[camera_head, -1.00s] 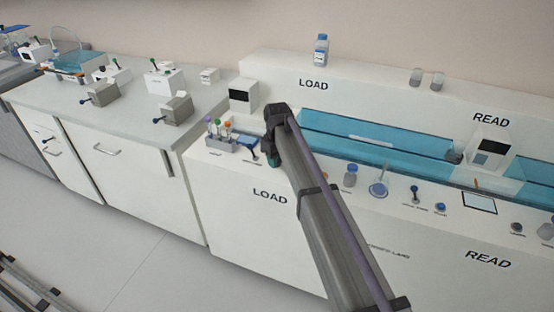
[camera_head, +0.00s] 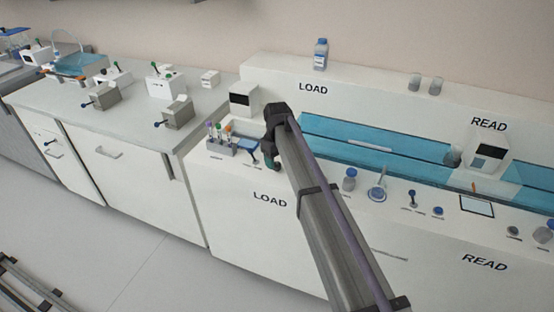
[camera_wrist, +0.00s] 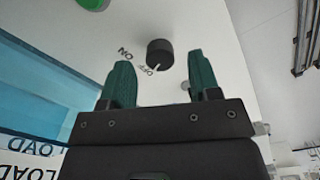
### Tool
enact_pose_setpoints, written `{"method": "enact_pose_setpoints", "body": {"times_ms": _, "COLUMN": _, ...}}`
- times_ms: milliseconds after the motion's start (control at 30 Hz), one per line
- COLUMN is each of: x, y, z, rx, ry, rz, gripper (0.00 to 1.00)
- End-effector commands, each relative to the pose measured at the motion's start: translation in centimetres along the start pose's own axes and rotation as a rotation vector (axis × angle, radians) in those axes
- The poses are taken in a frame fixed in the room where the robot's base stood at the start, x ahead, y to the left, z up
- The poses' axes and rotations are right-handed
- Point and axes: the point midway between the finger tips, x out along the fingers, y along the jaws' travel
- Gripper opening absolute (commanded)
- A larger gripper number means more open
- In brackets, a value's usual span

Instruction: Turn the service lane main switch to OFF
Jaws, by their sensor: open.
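The switch is a round black knob (camera_wrist: 160,52) on a white panel in the wrist view. ON and OFF lettering, upside down here, stands beside it. A white mark at the knob's lower edge lies next to the OFF lettering. My gripper (camera_wrist: 162,78) is open, its two green fingers spread to either side below the knob. The knob shows between and beyond the fingertips; I cannot tell whether they touch it. In the head view my gripper (camera_head: 270,160) is at the front left end of the LOAD bench, and my arm hides the knob.
A green round part (camera_wrist: 92,3) is at the wrist view's top edge. In the head view a tube rack (camera_head: 222,148) stands left of my gripper. A blue track (camera_head: 400,155) runs behind my arm. Bottles and small knobs stand to the right.

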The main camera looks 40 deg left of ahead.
Motion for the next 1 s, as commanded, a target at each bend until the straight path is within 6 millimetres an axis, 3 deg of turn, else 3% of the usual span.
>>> {"method": "enact_pose_setpoints", "body": {"times_ms": 33, "x": -2.3, "y": 0.0, "z": 0.0, "rx": 0.000, "ry": 0.000, "rz": 0.000, "gripper": 0.57}}
{"method": "enact_pose_setpoints", "body": {"times_ms": 100, "x": -4.1, "y": 0.0, "z": 0.0, "rx": 0.000, "ry": 0.000, "rz": 0.000, "gripper": 0.57}}
{"method": "enact_pose_setpoints", "body": {"times_ms": 333, "x": -8.8, "y": 0.0, "z": 0.0, "rx": 0.000, "ry": 0.000, "rz": 0.000, "gripper": 0.57}}
{"method": "enact_pose_setpoints", "body": {"times_ms": 900, "x": -8.8, "y": 0.0, "z": 0.1, "rx": 0.050, "ry": 0.000, "rz": 0.000, "gripper": 0.57}}
{"method": "enact_pose_setpoints", "body": {"times_ms": 967, "x": -8.8, "y": -1.4, "z": 2.7, "rx": 0.122, "ry": -0.001, "rz": 0.000, "gripper": 0.57}}
{"method": "enact_pose_setpoints", "body": {"times_ms": 1000, "x": -8.8, "y": -2.0, "z": 5.3, "rx": 0.170, "ry": -0.001, "rz": 0.000, "gripper": 0.57}}
